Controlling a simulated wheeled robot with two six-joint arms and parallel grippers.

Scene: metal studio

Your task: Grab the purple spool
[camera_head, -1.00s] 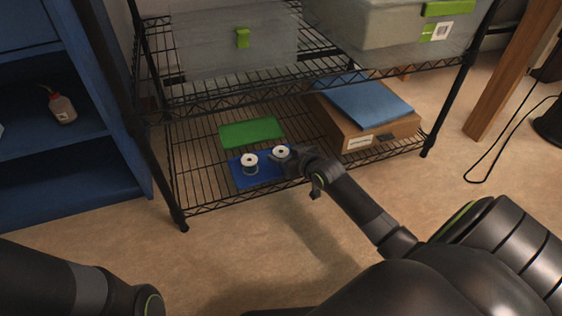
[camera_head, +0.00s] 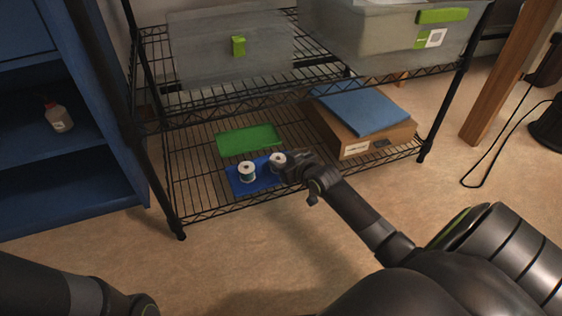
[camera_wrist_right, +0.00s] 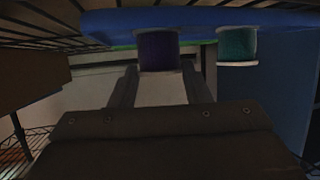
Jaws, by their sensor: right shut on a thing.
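The purple spool (camera_wrist_right: 160,50) is between the two fingers of my right gripper (camera_wrist_right: 152,88) in the right wrist view. In the head view it has a white top (camera_head: 277,159), at the right of the blue mat (camera_head: 242,185) on the lower rack shelf. My right gripper (camera_head: 290,168) is shut on it from the right and hides part of its side. I cannot tell whether the spool touches the mat. A teal spool (camera_head: 247,173) stands upright on the mat to its left; it also shows in the right wrist view (camera_wrist_right: 237,45). My left gripper is out of view.
A green tray (camera_head: 249,139) lies behind the mat. A cardboard box (camera_head: 372,138) with a blue top (camera_head: 361,103) stands to the right. The upper shelf (camera_head: 300,93) with grey bins (camera_head: 230,62) hangs above. A black post (camera_head: 160,170) stands at the left front; floor in front is clear.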

